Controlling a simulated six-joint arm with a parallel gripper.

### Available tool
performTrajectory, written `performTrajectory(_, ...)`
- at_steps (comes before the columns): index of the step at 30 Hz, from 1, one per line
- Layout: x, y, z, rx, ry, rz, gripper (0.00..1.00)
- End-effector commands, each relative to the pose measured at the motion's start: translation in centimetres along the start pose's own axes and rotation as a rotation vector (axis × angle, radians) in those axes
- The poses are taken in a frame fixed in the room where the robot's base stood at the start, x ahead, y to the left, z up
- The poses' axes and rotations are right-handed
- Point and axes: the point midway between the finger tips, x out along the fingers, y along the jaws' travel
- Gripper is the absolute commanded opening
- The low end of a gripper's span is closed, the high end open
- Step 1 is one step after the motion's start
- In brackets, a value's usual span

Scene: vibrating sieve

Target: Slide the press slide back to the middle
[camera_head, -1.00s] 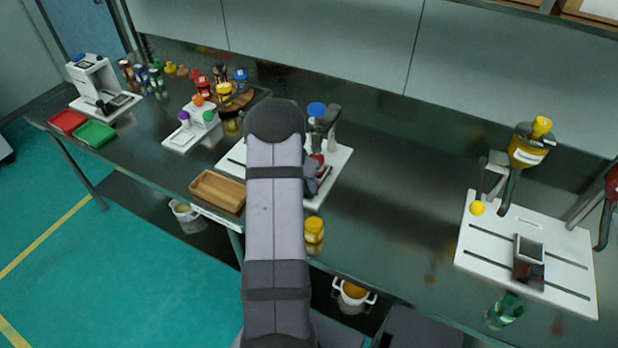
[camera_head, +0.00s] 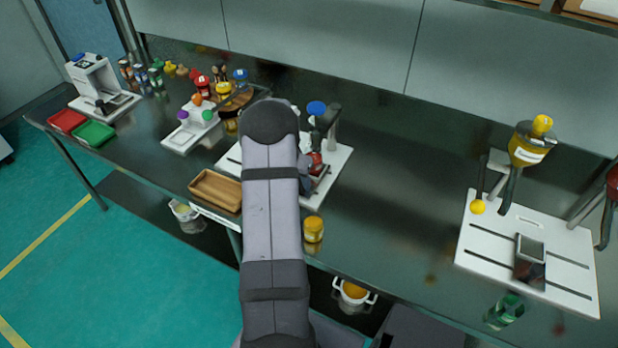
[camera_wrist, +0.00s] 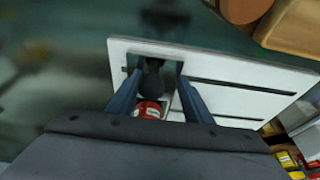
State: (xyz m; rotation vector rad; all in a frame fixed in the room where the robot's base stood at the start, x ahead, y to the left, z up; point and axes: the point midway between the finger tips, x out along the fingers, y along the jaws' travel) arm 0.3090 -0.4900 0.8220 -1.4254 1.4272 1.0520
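The press station's white slotted base plate (camera_head: 334,172) stands mid-table, partly hidden behind my arm. It also shows in the wrist view (camera_wrist: 235,76), with long dark slots. The press slide seems to be the grey-framed part (camera_wrist: 171,62) at the plate's left end in the wrist view; I cannot make out its full outline. A dark round part (camera_wrist: 152,86) and a red-and-white item (camera_wrist: 148,109) lie there between my fingers. My gripper (camera_wrist: 159,77) is open, one finger on each side of them. Contact cannot be told. In the head view my gripper is mostly hidden by my arm.
A yellow jar (camera_head: 313,229) stands near the table's front edge, right of my arm. A wooden tray (camera_head: 216,190) lies left of it. A second slotted station (camera_head: 482,235) with a yellow dispenser (camera_head: 530,143) stands at right. The table between the stations is clear.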

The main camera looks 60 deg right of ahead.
Motion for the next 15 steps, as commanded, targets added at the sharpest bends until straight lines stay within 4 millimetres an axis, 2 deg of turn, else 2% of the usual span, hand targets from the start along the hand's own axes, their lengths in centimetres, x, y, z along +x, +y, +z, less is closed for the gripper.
performTrajectory(15, 0.1, -3.0, 0.0, -0.001, 0.001, -0.003, 0.44)
